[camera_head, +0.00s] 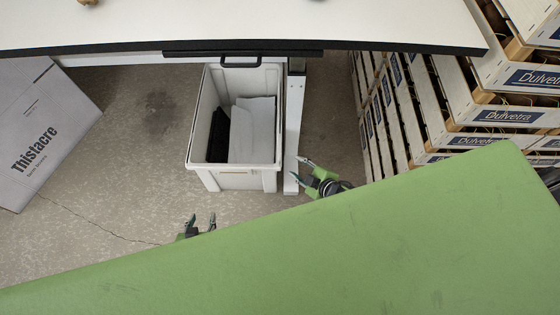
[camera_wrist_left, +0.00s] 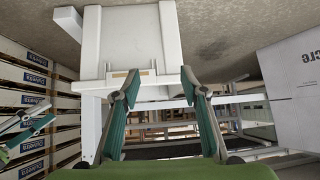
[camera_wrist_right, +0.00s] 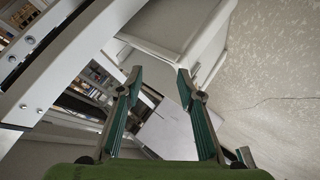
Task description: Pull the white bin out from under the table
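The white bin (camera_head: 240,181) stands upright on the floor, its far end at the table (camera_head: 120,30) edge and most of its open top showing. It holds a black item (camera_head: 218,135) and white sheets (camera_head: 253,130). My left gripper (camera_head: 200,217) is open and empty in front of the bin, apart from it; the bin also shows beyond its fingers in the left wrist view (camera_wrist_left: 130,40). My right gripper (camera_head: 303,172) is open and empty, right of the bin's front corner; the bin's corner shows beyond its fingers in the right wrist view (camera_wrist_right: 175,25).
A white table leg (camera_head: 294,120) stands close along the bin's right side, near my right gripper. Stacked wooden crates (camera_head: 420,100) stand at the right. A grey-white Thistacre box (camera_head: 45,130) stands at the left. The floor (camera_head: 130,150) left of the bin is clear.

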